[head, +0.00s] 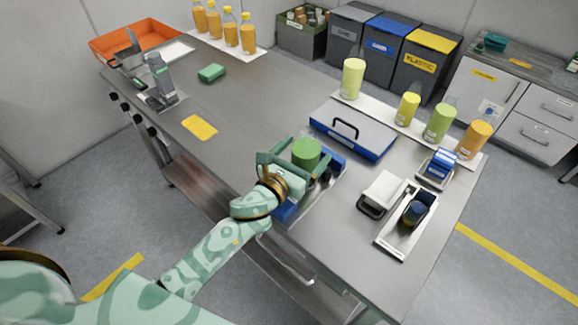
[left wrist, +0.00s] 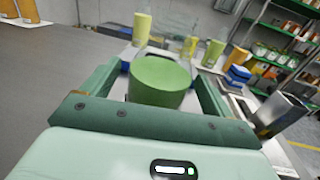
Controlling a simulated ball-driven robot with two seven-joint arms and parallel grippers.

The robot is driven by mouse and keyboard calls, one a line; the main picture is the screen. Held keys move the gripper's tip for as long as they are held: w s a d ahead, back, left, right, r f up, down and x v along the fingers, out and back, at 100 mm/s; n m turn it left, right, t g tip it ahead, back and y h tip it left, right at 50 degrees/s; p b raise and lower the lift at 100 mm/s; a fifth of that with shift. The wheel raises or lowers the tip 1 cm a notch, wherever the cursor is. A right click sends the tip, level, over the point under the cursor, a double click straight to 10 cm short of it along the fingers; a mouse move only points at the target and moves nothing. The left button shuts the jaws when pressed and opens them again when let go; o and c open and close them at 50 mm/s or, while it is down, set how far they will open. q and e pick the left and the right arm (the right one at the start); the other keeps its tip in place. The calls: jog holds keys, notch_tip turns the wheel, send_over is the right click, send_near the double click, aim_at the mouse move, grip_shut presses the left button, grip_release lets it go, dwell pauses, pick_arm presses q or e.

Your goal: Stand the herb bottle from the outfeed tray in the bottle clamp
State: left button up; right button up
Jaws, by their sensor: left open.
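A green flat-topped cylinder (head: 306,152), which may be the herb bottle, stands upright in or just behind a blue fixture (head: 330,157) that looks like the bottle clamp. Its lower part is hidden. My left gripper (head: 296,163) is open with its fingers on either side of the cylinder. The left wrist view shows the cylinder (left wrist: 160,80) between the two fingers; I cannot tell whether they touch it. A long white tray (head: 385,115), perhaps the outfeed tray, holds a pale green container (head: 353,78), a yellow-green bottle (head: 408,108), a green bottle (head: 439,122) and an orange bottle (head: 474,138). My right gripper is not in view.
A blue-and-grey case (head: 352,132) lies behind the fixture. A white-topped device (head: 383,192) and a metal tray with a dark jar (head: 412,214) are to the right. A yellow card (head: 200,127) and green block (head: 211,73) lie left. The table's middle left is mostly clear.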

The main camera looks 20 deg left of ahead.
pick_arm(q)
jog(key=v, duration=0.9)
jog(key=shift+s, duration=0.1)
dwell(1.6)
